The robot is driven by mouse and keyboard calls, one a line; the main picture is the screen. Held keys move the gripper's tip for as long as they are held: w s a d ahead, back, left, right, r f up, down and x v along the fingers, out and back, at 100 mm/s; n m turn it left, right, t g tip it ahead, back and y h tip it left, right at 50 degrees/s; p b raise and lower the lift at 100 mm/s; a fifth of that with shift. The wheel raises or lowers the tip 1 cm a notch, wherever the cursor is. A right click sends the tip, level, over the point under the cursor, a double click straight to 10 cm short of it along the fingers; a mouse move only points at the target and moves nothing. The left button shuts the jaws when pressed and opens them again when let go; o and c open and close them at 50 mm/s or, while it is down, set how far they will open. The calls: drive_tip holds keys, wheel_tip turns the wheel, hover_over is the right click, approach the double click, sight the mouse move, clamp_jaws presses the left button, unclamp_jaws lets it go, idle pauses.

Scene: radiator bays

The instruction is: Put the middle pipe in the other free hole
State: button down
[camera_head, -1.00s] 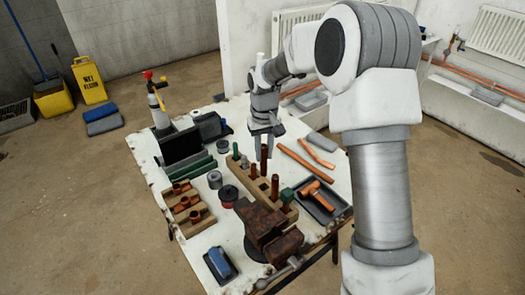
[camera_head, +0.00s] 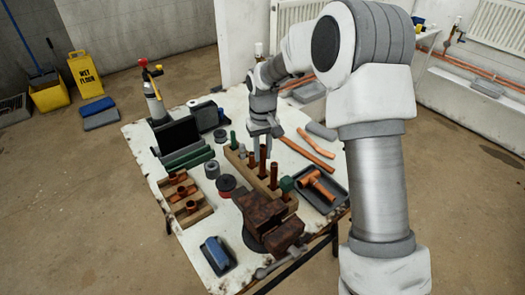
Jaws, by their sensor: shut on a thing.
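The long wooden block (camera_head: 244,169) with holes stands near the middle of the white table. My gripper (camera_head: 262,152) is over the block, pointing down, shut on a tall copper pipe (camera_head: 262,164). This pipe is upright, between two other copper pipes. One, a shorter pipe (camera_head: 251,160), stands behind it to the left; the other pipe (camera_head: 274,177) stands nearer the camera. I cannot tell whether the held pipe's lower end is in a hole or just above the block. The holes around it are too small or hidden to tell apart.
Green-topped pieces stand at the block's far end (camera_head: 233,140) and near end (camera_head: 287,185). A rusty vise (camera_head: 265,215) is close in front. A dark tray (camera_head: 335,193) with a copper fitting and loose copper pipes (camera_head: 305,154) lie to the right. A fittings rack (camera_head: 203,212) is left.

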sight(263, 164)
drive_tip(key=shift+f, duration=0.1)
drive_tip(key=shift+f+b, duration=0.35)
drive_tip(key=shift+f, duration=0.1)
drive_tip(key=shift+f, duration=0.1)
idle(0.4)
drive_tip(key=shift+f+b, duration=0.9)
drive_tip(key=shift+f, duration=0.4)
drive_tip(key=shift+f, duration=0.45)
drive_tip(key=c, duration=0.6)
unclamp_jaws()
